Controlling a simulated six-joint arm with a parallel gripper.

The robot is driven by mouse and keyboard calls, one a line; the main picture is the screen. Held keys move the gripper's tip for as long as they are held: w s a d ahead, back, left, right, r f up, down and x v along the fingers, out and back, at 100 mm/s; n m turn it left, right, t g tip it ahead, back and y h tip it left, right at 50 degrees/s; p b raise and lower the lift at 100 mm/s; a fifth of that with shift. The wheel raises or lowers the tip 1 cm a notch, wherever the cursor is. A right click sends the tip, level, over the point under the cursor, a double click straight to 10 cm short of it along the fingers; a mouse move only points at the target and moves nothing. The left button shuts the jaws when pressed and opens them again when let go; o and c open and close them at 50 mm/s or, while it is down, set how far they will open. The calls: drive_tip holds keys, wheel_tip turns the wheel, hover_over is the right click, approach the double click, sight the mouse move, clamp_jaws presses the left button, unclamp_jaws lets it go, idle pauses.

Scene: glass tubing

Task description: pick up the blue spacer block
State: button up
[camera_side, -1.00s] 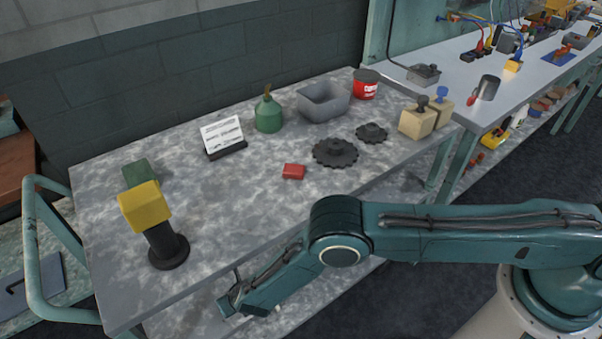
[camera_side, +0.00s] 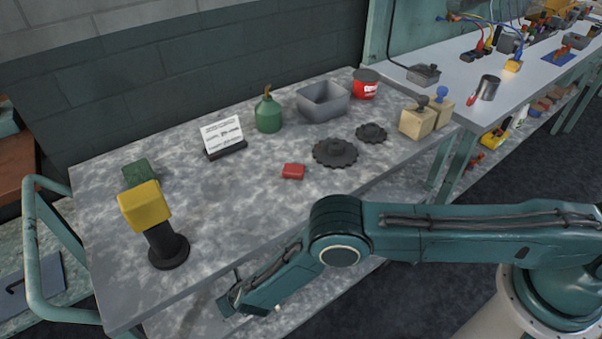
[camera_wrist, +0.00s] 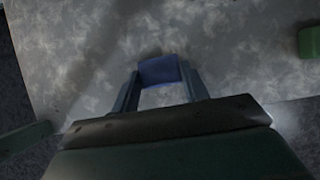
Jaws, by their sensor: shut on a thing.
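The blue spacer block (camera_wrist: 159,70) shows in the wrist view between the two fingertips of my gripper (camera_wrist: 160,82). The fingers are shut on it, one on each side. The grey mottled bench top lies beyond it; I cannot tell how far the block is from the surface. In the side view my gripper (camera_side: 230,302) is low at the front edge of the bench, left of centre. The block cannot be made out there.
On the bench (camera_side: 230,205) stand a yellow block on a black post (camera_side: 146,207), a green block (camera_side: 138,173), a red block (camera_side: 293,171), dark gears (camera_side: 335,152), a sign (camera_side: 222,137), a green oil can (camera_side: 268,113) and a grey bin (camera_side: 323,101). The bench's middle front is clear.

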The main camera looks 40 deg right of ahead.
drive_tip(key=shift+r, duration=0.1)
drive_tip(key=shift+r, duration=0.7)
wheel_tip(320, 180, up, 2)
drive_tip(key=s+d, duration=1.1)
drive_tip(key=s, duration=0.2)
drive_tip(key=shift+s+d, duration=0.25)
drive_tip(key=shift+s, duration=0.15)
